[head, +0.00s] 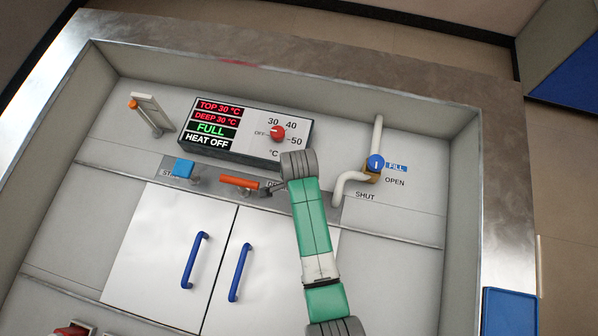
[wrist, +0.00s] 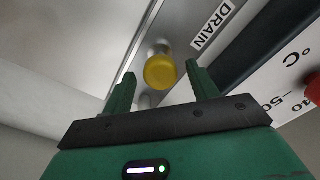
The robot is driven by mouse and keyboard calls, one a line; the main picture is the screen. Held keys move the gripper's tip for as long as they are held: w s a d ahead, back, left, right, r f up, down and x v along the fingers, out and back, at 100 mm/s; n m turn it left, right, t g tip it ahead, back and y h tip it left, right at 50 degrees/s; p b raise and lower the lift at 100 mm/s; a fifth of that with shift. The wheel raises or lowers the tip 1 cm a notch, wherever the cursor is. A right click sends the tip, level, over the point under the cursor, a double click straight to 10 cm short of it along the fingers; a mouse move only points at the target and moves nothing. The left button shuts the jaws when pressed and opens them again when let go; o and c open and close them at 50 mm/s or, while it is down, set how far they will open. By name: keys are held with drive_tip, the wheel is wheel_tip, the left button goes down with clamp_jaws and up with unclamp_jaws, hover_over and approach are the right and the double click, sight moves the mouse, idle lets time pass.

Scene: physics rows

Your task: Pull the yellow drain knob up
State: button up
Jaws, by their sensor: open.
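The yellow drain knob (wrist: 160,71) shows in the wrist view, round-topped, beside a DRAIN label (wrist: 212,24). My gripper (wrist: 161,80) is open, with one green finger on each side of the knob in the picture. Gaps show between the knob and both fingers, so it is not gripped. How far the fingertips reach down past the knob I cannot tell. In the head view my green arm (head: 311,225) covers the knob and most of the label.
A display panel (head: 215,125) with a red dial (head: 278,132) stands behind my arm. An orange handle (head: 240,181) and a blue knob (head: 183,168) lie to the left. A pipe (head: 346,180) with a blue fill knob (head: 376,162) is to the right.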

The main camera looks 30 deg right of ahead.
drive_tip(key=shift+f, duration=0.2)
clamp_jaws()
wheel_tip(320, 180, up, 5)
drive_tip(key=p, duration=0.5)
drive_tip(key=shift+f, duration=0.15)
unclamp_jaws()
wheel_tip(320, 180, up, 8)
drive_tip(key=shift+f, duration=0.15)
idle(0.4)
